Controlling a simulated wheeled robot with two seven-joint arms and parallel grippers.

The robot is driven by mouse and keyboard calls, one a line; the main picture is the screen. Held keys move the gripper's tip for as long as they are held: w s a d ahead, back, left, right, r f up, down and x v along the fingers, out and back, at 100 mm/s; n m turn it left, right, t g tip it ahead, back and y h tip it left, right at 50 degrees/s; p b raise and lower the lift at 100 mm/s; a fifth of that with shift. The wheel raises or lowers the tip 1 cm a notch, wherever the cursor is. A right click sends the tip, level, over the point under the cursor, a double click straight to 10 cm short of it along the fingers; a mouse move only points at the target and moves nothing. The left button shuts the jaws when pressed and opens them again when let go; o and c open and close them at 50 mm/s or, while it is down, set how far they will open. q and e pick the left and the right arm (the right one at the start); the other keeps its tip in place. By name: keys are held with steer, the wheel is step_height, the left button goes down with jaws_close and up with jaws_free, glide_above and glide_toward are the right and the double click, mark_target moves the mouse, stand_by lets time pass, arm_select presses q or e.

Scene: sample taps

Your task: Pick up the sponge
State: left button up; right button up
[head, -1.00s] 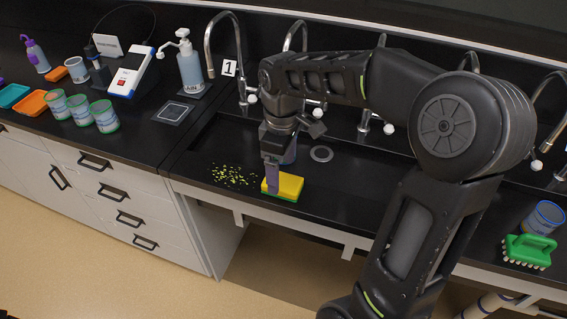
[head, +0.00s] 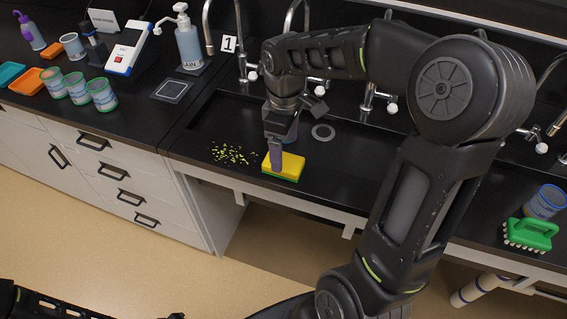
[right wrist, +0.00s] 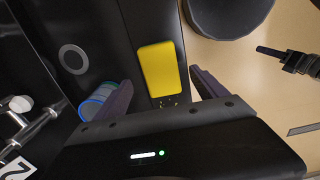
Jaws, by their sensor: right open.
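The yellow sponge with a green underside (head: 290,167) lies flat near the front edge of the black sink basin. My right gripper (head: 277,153) is just above its left end in the head view, pointing down. In the right wrist view the sponge (right wrist: 160,68) shows beyond and between the two spread fingers of the right gripper (right wrist: 163,92), which is open and empty. I cannot tell whether a finger touches the sponge. A dark part at the right of the wrist view may be my left gripper; its jaws are unclear.
Yellow-green crumbs (head: 232,154) lie left of the sponge. A blue-green cup (right wrist: 97,102) stands beside one finger in the wrist view. A round drain (head: 323,132) and several taps are behind. A green brush (head: 530,234) and a blue-rimmed cup (head: 547,200) are at the right.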

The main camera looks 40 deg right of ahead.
mark_target(284, 160)
steer(key=shift+a+f+p, duration=0.1)
steer(key=shift+f+p, duration=0.55)
steer(key=shift+f, duration=2)
steer(key=shift+c, duration=0.2)
steer(key=c, duration=1.4)
